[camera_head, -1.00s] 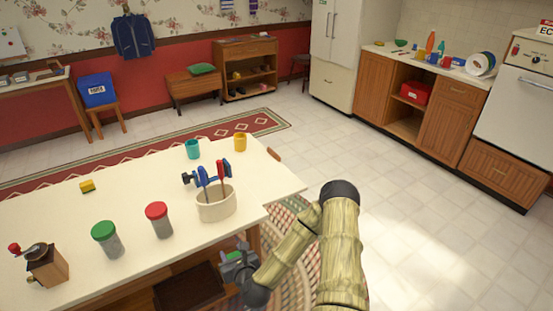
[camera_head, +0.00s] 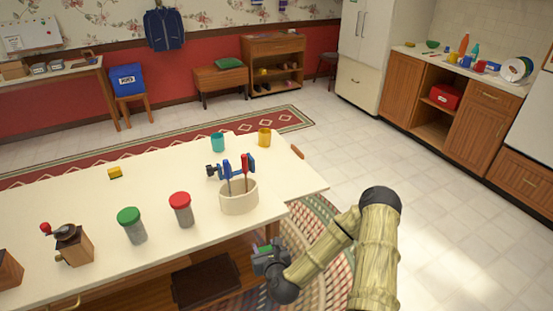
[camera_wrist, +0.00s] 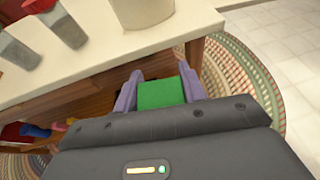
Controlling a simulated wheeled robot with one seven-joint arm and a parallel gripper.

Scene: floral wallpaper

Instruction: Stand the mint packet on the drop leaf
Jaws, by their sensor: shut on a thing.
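My gripper (camera_head: 266,256) is shut on a green packet, seen between its two fingers in the wrist view (camera_wrist: 161,94); I take it for the mint packet. In the head view only a small bit of green shows at the gripper. The gripper is in front of the right end of the cream-topped table (camera_head: 150,200), below the level of its top. The packet is apart from the tabletop.
An oval holder with tools (camera_head: 238,197) stands near the table's right front edge. A shelf lies below.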

